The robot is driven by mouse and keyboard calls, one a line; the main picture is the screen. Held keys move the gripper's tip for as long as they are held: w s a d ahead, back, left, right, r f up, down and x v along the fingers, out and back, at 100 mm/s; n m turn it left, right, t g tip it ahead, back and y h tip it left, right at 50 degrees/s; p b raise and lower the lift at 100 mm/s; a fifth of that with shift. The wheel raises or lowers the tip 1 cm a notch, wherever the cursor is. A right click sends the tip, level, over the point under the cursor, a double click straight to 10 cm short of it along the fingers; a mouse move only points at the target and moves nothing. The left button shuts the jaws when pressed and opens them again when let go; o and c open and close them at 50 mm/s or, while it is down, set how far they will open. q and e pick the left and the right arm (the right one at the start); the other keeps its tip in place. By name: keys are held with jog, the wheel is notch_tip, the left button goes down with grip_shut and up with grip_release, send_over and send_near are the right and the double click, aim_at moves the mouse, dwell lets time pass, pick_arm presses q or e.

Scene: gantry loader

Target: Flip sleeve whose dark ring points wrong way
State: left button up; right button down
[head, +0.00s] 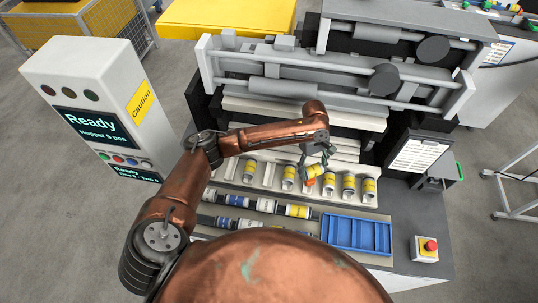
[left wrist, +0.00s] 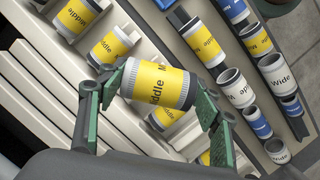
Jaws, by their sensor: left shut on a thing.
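My left gripper (head: 314,166) is shut on a yellow sleeve marked "Middle" (left wrist: 158,83), gripped by its two ends. The sleeve has a pale rim at its left end and a greyer one at its right end in the left wrist view. It appears above the white stepped rack. Other yellow sleeves stand in the rack's slots, among them one at the left (head: 250,170), one left of the gripper (head: 289,177) and one at the right end (head: 369,188). Their dark rings are too small to compare surely. My right gripper is not in view.
In front lie rows of blue, white and yellow sleeves, including a yellow one (head: 298,211). A blue tray (head: 340,232) looks empty. A red stop button (head: 430,246) stands at the right. The grey gantry (head: 330,75) spans behind; a "Ready" panel (head: 90,125) stands left.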

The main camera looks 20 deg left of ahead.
pick_arm(q)
jog(key=a+f+n+p, duration=0.2)
jog(key=a+n+p, duration=0.1)
jog(key=a, duration=0.3)
jog(key=a+f+n+t+p, duration=0.1)
jog(key=a+f+n+p, duration=0.2)
jog(key=a+n+p, duration=0.1)
jog(key=a+f+n+t+y+p, duration=0.1)
jog(key=a+f+n+p, duration=0.1)
jog(key=a, duration=0.5)
jog(key=shift+s+a+f+n+p, duration=0.2)
jog(key=shift+n+p, duration=0.15)
jog(key=shift+n, duration=0.2)
jog(key=shift+s+a+f+n+p, duration=0.15)
jog(key=shift+n+p, duration=0.15)
jog(key=shift+n, duration=0.25)
notch_tip(320, 180, down, 3)
jog(key=shift+r+b, duration=0.2)
jog(key=shift+b, duration=0.1)
jog(key=shift+f+b, duration=0.35)
jog(key=shift+f, duration=0.4)
jog(key=o, duration=1.5)
jog(key=shift+o, duration=0.2)
